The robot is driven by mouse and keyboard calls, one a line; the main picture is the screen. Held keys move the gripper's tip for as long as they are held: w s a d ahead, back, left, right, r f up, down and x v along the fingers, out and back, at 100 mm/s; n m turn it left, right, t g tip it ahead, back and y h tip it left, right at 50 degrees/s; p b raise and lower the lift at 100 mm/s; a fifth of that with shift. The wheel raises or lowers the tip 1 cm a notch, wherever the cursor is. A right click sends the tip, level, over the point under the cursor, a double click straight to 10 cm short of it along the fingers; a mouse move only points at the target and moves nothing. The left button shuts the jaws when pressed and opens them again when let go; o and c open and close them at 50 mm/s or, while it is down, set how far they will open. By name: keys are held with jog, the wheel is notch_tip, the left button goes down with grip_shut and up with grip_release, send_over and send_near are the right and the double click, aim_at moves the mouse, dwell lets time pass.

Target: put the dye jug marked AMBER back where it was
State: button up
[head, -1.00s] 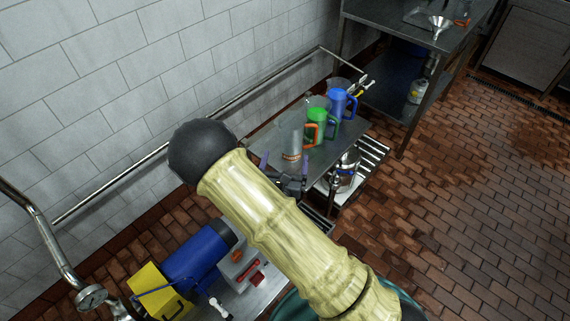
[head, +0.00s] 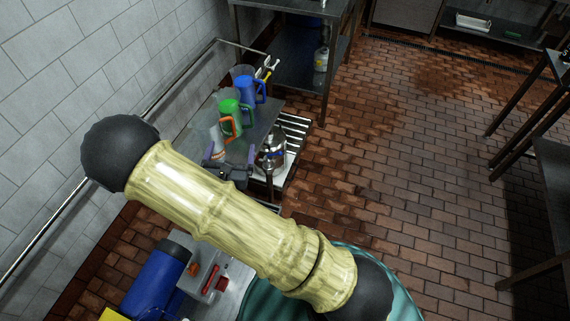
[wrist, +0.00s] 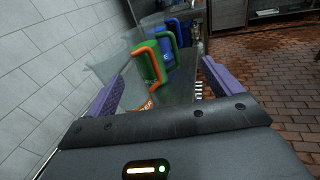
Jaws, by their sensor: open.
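The amber jug (head: 214,137) is a clear, pale jug with an orange handle and an orange label. It stands upright on the grey bench top, at the near end of a row of jugs. The wrist view shows its orange handle (wrist: 150,62) and part of its label (wrist: 145,104), with only the last letters readable. My gripper (head: 230,159) is open at the near side of this jug. In the wrist view, the handle shows between the purple fingers of my gripper (wrist: 160,85), and the left finger overlaps the clear body. I cannot tell whether they touch.
A green jug (head: 230,109) and a blue jug (head: 245,88) stand behind it on the bench. A steel pot (head: 270,158) is on the slatted rack to the right. A wall rail runs along the left. A blue motor (head: 155,280) is nearby.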

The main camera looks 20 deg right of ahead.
jog(key=s+d+r+m+g+h, duration=0.1)
jog(key=s+d+m+g+h, duration=0.1)
jog(key=s+d+m+g, duration=0.6)
jog(key=s+d+r+m+g+h, duration=0.1)
jog(key=s+d+m+g+h, duration=0.2)
jog(key=s+d+m+g, duration=0.5)
jog(key=s+a+m+g+y, duration=0.1)
jog(key=s+m+y, duration=0.1)
jog(key=m+y, duration=0.6)
notch_tip(320, 180, up, 6)
jog(key=w+a+m+t+y, duration=0.2)
jog(key=w+m+t+y, duration=0.1)
jog(key=m, duration=0.4)
jog(key=shift+a+f, duration=0.15)
jog(key=shift+f, duration=0.1)
